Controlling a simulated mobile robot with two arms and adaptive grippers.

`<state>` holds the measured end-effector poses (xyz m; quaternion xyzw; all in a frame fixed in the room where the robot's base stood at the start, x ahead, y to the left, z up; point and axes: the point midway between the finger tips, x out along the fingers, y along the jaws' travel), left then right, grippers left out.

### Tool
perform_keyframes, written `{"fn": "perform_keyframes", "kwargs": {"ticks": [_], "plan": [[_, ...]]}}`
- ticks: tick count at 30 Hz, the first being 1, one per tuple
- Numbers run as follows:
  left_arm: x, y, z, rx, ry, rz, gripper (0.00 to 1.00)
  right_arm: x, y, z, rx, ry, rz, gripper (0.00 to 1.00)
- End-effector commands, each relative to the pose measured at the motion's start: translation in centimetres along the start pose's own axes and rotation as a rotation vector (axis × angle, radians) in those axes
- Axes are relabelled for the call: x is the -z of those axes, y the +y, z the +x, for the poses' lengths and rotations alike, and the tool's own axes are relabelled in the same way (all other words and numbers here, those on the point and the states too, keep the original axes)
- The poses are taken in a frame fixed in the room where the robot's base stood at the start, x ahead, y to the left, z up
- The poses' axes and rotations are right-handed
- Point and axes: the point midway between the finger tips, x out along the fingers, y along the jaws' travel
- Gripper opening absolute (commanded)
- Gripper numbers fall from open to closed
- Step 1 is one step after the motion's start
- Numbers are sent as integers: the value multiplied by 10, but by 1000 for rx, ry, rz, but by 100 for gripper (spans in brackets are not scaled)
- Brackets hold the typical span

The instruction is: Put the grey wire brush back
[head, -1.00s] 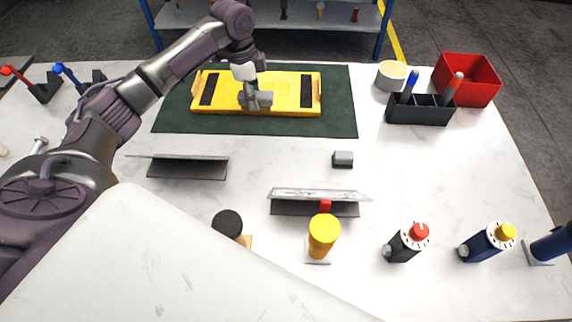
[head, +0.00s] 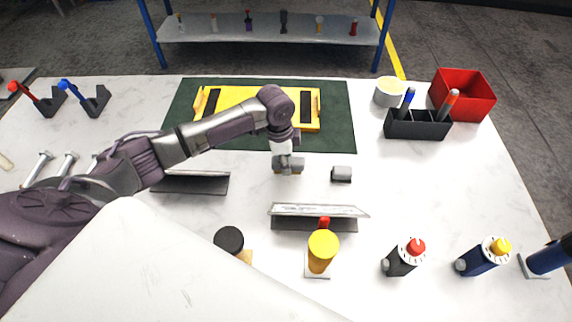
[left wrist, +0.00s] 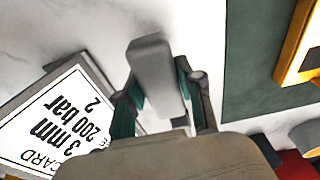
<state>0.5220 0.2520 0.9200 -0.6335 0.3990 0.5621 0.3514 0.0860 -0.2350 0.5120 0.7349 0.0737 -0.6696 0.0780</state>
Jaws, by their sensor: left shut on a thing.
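My left gripper (head: 288,162) is shut on a grey, rounded block, which I take to be the grey wire brush (head: 297,165). It is over the white table just in front of the green mat (head: 340,130). In the left wrist view the brush (left wrist: 152,70) sticks out between the two teal-sided fingers (left wrist: 160,97). Its bristles are not clear, and I cannot tell whether it touches the table. A yellow tray (head: 232,97) lies on the mat, partly hidden by my arm. My right gripper is not in view.
A small grey block (head: 342,174) lies just right of the gripper. Two angled card stands (head: 190,183) (head: 318,211) are nearby. A black holder (head: 415,124), a bowl (head: 388,93) and a red bin (head: 463,95) stand at right. Several knobbed and capped items line the front.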

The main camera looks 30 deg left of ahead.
Motion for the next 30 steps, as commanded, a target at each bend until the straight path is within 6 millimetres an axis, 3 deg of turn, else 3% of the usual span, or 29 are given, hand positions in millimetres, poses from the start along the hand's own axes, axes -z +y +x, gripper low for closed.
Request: {"fn": "perform_keyframes", "kwargs": {"ticks": [6, 17, 18, 21, 30], "plan": [[-4, 0, 26, -1, -1, 0, 4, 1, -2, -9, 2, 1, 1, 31], [-4, 0, 31, 0, -1, 0, 4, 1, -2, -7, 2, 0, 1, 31], [-4, 0, 30, 0, -1, 0, 43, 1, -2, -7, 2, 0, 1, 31], [-4, 0, 30, -1, -1, 1, 60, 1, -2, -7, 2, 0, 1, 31], [-4, 0, 29, 0, -1, 1, 62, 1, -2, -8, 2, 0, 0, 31]]}}
